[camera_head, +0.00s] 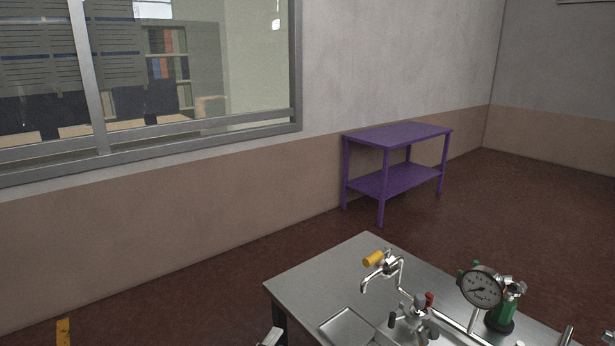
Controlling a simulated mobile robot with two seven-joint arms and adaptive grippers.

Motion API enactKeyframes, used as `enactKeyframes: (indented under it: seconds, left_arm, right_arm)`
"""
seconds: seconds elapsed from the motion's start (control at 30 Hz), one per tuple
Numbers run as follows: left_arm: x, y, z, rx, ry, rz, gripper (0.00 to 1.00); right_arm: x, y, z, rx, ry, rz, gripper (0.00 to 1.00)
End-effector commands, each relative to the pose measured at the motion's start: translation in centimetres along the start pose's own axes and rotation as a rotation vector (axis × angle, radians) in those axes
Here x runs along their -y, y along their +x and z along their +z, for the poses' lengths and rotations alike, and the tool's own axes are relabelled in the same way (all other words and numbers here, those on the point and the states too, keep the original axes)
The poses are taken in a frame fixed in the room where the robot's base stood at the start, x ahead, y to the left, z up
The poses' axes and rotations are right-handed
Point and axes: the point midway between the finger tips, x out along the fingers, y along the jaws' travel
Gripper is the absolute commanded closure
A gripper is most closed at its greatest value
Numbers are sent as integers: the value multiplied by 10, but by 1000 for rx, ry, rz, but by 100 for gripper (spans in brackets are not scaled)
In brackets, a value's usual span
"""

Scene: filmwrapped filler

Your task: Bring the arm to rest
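Neither of my grippers shows clearly in the head view. A small pale metal piece (271,338) is cut off by the bottom edge, beside the grey workbench (325,275); I cannot tell what it belongs to. No hand, finger or held object can be made out.
A purple table (398,136) stands empty by the wall. The brown floor (500,220) between is clear.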

Motion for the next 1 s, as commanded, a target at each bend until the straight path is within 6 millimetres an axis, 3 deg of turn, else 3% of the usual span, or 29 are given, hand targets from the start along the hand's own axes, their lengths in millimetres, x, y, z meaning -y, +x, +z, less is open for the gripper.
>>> enactKeyframes:
  seconds: [0.23, 0.4, 0.53, 0.7, 1.0]
  left_arm:
    - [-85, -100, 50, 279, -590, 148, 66]
    - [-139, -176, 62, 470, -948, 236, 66]
    - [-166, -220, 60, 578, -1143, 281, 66]
    - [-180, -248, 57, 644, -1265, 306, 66]
    - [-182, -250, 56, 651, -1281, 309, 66]
  right_arm:
    - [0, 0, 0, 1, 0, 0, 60]
    - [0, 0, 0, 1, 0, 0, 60]
    - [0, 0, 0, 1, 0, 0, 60]
    - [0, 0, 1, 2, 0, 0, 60]
    - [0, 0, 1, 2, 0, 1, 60]
